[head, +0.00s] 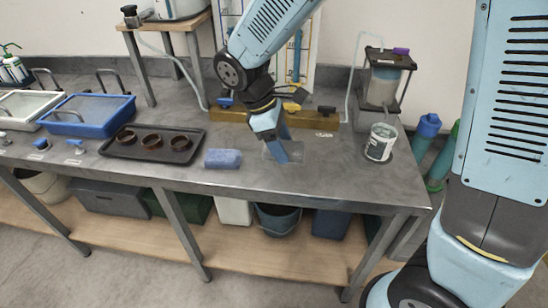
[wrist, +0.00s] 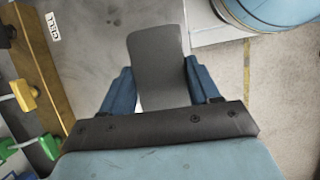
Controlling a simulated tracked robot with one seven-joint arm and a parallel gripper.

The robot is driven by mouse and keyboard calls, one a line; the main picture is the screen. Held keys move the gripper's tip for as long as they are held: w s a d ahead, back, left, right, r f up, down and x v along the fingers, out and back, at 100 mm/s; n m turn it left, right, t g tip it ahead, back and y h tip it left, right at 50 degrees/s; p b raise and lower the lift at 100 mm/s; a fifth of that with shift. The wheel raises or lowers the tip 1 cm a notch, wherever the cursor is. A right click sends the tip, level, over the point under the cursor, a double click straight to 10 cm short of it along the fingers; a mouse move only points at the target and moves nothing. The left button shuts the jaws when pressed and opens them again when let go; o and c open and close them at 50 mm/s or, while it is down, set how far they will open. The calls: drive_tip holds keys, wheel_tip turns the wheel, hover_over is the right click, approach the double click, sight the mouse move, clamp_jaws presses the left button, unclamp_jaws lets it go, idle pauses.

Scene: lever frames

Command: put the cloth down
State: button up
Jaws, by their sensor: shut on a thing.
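My gripper (head: 280,150) is low over the middle of the metal bench (head: 330,180), pointing down. It is shut on a grey cloth (wrist: 158,65). In the wrist view the cloth is a smooth grey strip between the two blue fingers (wrist: 160,95), sticking out past their tips. In the head view only a faint grey patch of the cloth (head: 297,151) shows by the fingertips. I cannot tell whether it touches the bench top.
A blue block-like bundle (head: 222,158) lies left of my gripper, beside a dark tray (head: 187,153) with three brown rings. A wooden rail with levers (head: 232,115) stands behind. The bench front between bundle and can is clear.

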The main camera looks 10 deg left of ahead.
hover_over(280, 168)
drive_tip(key=a, duration=0.2)
drive_tip(key=f, duration=0.5)
drive_tip(key=shift+d, duration=0.2)
drive_tip(key=shift+w+f, duration=0.1)
drive_tip(key=shift+f, duration=1.45)
drive_tip(key=o, duration=1)
drive_tip(key=shift+f, duration=0.1)
